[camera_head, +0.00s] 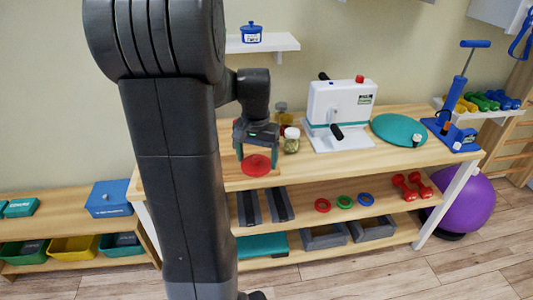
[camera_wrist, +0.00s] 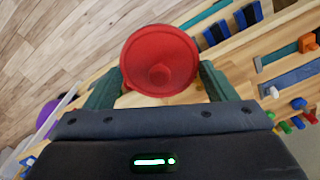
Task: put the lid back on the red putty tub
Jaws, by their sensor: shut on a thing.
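A round red lid (camera_head: 256,166) with a raised knob is held at my gripper (camera_head: 257,155), above the front edge of the wooden bench. In the wrist view the red lid (camera_wrist: 160,48) sits between the two green fingers of my gripper (camera_wrist: 158,78), its knob towards the camera. The jaws are closed on it. I cannot make out an open red tub in either view; my arm hides part of the bench's left end.
A jar with a white lid (camera_head: 291,140) stands right beside my gripper, with amber jars (camera_head: 282,114) behind. A white machine (camera_head: 340,108) and a teal disc (camera_head: 398,130) stand further right. A blue pot (camera_head: 251,34) sits on the wall shelf (camera_head: 280,43).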

